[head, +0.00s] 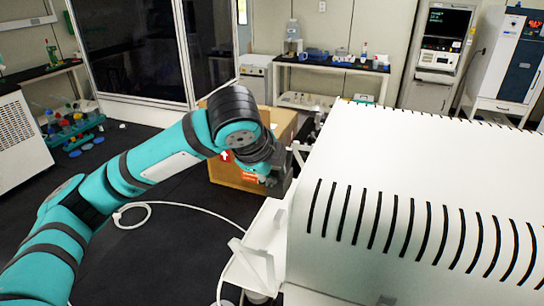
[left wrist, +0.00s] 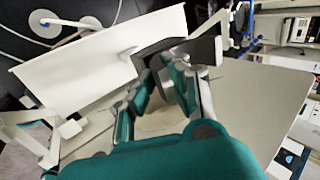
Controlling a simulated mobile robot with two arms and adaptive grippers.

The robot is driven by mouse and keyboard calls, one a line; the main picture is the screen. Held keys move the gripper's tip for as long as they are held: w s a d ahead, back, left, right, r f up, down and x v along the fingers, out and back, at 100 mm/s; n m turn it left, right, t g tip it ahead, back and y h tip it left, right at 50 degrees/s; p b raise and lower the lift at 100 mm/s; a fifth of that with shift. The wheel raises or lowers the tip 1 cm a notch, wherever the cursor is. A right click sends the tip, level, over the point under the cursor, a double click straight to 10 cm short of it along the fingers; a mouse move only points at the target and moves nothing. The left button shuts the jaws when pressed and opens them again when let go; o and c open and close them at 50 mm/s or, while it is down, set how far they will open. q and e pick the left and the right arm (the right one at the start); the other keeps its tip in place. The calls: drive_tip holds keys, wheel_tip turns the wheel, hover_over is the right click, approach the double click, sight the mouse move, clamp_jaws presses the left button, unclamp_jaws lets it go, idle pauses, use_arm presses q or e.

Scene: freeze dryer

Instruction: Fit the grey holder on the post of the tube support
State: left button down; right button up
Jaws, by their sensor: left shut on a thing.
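My left gripper (head: 276,180) is at the end of the teal arm, beside the left side of the white machine. In the left wrist view its teal-and-grey fingers (left wrist: 168,82) are shut on the dark grey holder (left wrist: 206,48). The holder reaches across the fingertips, and part of it is hidden by them. A white shelf-like piece, seemingly the tube support (head: 262,238), projects from the machine's left side below the gripper. A white panel also shows beside the holder in the left wrist view (left wrist: 95,75). I cannot tell the post apart or whether the holder touches it.
The large white machine (head: 410,180) with black slots fills the right side. A cardboard box (head: 228,175) stands behind the gripper. A white hose (head: 180,204) lies on the dark floor. A bench (head: 330,66) with lab items stands at the back.

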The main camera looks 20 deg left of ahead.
sight(273, 188)
use_arm(q)
drive_tip(key=shift+s+f, duration=0.25)
drive_tip(key=shift+f, duration=0.35)
drive_tip(key=shift+s+f, duration=0.2)
drive_tip(key=shift+f, duration=0.35)
drive_tip(key=shift+f+b, duration=0.3)
wheel_tip(273, 188, down, 4)
drive_tip(key=b, duration=0.3)
drive_tip(key=shift+w+d+r, duration=0.1)
drive_tip(key=shift+w+r, duration=0.05)
drive_tip(key=shift+r, duration=0.1)
use_arm(e)
drive_tip(key=f, duration=0.3)
drive_tip(key=shift+s+f, duration=0.35)
drive_tip(key=shift+s+r, duration=0.1)
drive_tip(key=shift+s, duration=0.05)
use_arm(q)
drive_tip(key=shift+f, duration=0.1)
drive_tip(key=shift+f, duration=0.3)
use_arm(e)
drive_tip(key=shift+r, duration=0.1)
